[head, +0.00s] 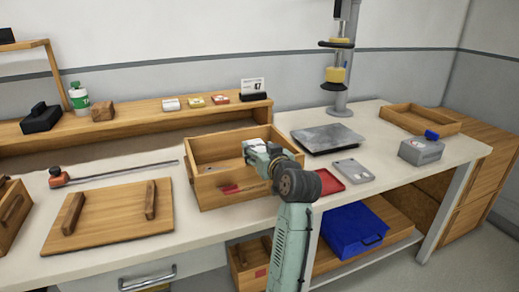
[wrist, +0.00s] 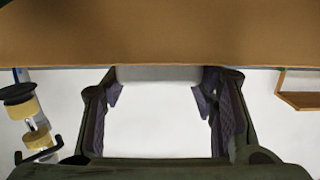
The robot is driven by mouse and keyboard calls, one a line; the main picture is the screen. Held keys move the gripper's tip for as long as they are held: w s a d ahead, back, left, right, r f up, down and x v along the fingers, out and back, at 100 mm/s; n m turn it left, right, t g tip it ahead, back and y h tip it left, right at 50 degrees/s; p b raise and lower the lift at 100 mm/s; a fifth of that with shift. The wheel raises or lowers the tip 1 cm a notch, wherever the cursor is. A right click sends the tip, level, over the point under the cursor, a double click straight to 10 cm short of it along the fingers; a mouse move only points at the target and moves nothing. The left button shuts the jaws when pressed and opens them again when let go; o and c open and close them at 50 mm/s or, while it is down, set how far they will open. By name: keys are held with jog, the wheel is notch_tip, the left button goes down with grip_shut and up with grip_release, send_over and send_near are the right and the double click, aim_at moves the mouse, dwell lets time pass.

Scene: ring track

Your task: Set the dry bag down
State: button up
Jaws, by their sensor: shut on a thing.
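My gripper (head: 258,152) is over the open wooden box (head: 228,192) in the middle of the bench, low at its opening. In the wrist view my gripper (wrist: 160,92) has its two dark fingers set wide apart, with a plain pale area between them. I take this to be the dry bag (wrist: 160,76), but its outline blends into the white behind it. In the head view my arm hides most of what is held. I cannot tell whether the bag touches the box.
A wooden lid (head: 110,222) lies left of the box. A grey plate (head: 327,138), red tray (head: 328,181), grey metal piece (head: 354,171) and grey case (head: 420,151) lie to the right. A wooden tray (head: 395,116) is at the back right. The shelf (head: 140,123) runs behind.

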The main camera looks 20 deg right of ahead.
jog(key=shift+f, duration=0.4)
jog(key=o, duration=1.1)
jog(key=shift+f, duration=0.1)
jog(key=shift+o, duration=0.2)
jog(key=shift+a+r, duration=0.1)
jog(key=shift+r, duration=0.45)
jog(key=shift+s, duration=0.25)
jog(key=s+r+b, duration=0.2)
jog(key=s, duration=0.9)
jog(key=shift+s+d, duration=0.2)
jog(key=shift+r, duration=0.1)
